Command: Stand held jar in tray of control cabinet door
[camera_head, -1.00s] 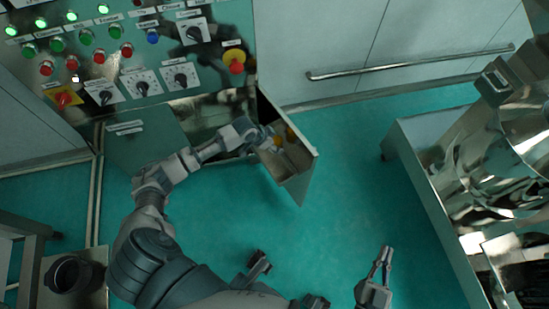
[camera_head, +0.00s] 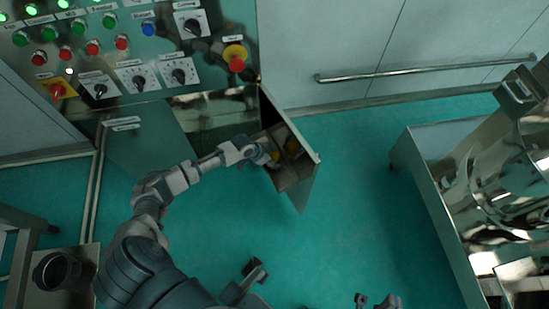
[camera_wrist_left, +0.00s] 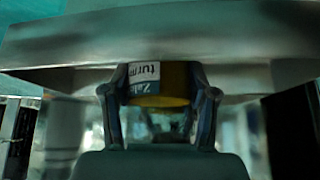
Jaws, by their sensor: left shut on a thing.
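My left gripper (camera_head: 264,155) is at the tray (camera_head: 298,168) on the inside of the open control cabinet door (camera_head: 306,190). In the left wrist view the gripper (camera_wrist_left: 160,105) is shut on a jar (camera_wrist_left: 172,84) with yellow contents and a blue-and-white label. The tray's metal wall (camera_wrist_left: 220,50) crosses the view in front of the jar. Whether the jar touches the tray floor cannot be told.
The control panel (camera_head: 120,55) with buttons and knobs is at the upper left. A wall rail (camera_head: 420,71) runs behind. A shiny metal machine (camera_head: 510,180) stands at the right. A dark round container (camera_head: 57,271) is at the lower left. Green floor lies open in the middle.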

